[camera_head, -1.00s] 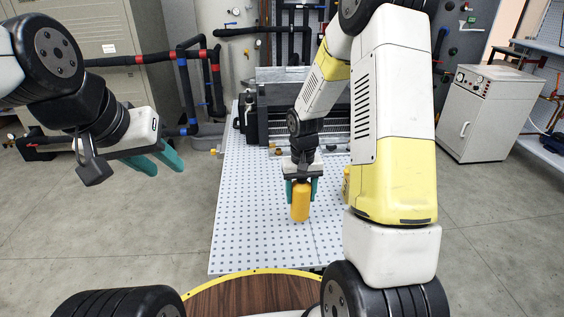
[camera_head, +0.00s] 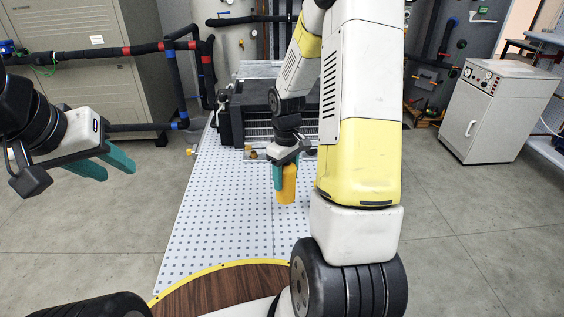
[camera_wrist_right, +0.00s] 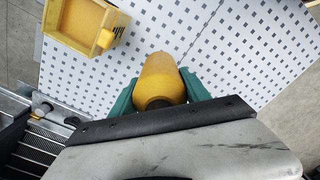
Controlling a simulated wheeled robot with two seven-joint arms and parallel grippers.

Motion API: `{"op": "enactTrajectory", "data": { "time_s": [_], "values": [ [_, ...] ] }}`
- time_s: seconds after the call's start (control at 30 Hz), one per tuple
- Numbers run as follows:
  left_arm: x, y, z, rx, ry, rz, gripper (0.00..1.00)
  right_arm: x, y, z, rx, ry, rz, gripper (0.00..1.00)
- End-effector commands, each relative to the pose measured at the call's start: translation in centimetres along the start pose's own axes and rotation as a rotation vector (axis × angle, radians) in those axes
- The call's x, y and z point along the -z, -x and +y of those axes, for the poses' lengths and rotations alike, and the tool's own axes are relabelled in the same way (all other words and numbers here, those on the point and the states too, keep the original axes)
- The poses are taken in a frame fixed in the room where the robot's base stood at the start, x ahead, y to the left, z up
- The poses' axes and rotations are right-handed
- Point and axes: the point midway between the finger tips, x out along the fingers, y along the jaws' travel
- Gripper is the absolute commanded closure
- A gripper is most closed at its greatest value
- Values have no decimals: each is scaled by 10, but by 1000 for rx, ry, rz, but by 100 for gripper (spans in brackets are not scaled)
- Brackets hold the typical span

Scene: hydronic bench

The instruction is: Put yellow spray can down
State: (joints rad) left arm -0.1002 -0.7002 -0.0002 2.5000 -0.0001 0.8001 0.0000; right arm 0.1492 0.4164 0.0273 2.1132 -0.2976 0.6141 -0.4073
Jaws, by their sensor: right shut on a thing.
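The yellow spray can (camera_head: 287,184) is held upright or nearly so by my right gripper (camera_head: 281,172), over the white perforated bench top (camera_head: 215,215). In the right wrist view the can (camera_wrist_right: 160,78) sits between the two teal fingers of my right gripper (camera_wrist_right: 158,95), which are shut on it. I cannot tell whether the can's base touches the bench. My left gripper (camera_head: 118,165) is at the left, over the floor, away from the bench; its teal fingers stand apart and nothing is between them.
A yellow open bin (camera_wrist_right: 85,24) stands on the bench in the right wrist view. Dark machinery with metal fins (camera_head: 262,115) occupies the bench's back. A white cabinet (camera_head: 487,110) stands at the right. The bench's left and front areas are clear.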

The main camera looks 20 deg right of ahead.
Motion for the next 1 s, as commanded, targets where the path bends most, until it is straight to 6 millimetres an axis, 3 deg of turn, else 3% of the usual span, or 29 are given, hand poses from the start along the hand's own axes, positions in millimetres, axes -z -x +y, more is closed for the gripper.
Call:
{"op": "enactTrajectory", "data": {
  "time_s": [0.5,0.83,1.0],
  "values": [
    [0,0,0,0,0,0,64,57,-12,112,-1,4,2,100],
    [0,0,0,0,0,0,64,70,-14,138,-1,4,2,100],
    [0,0,0,0,0,0,64,69,-41,137,2,5,-2,100]
  ]
}}
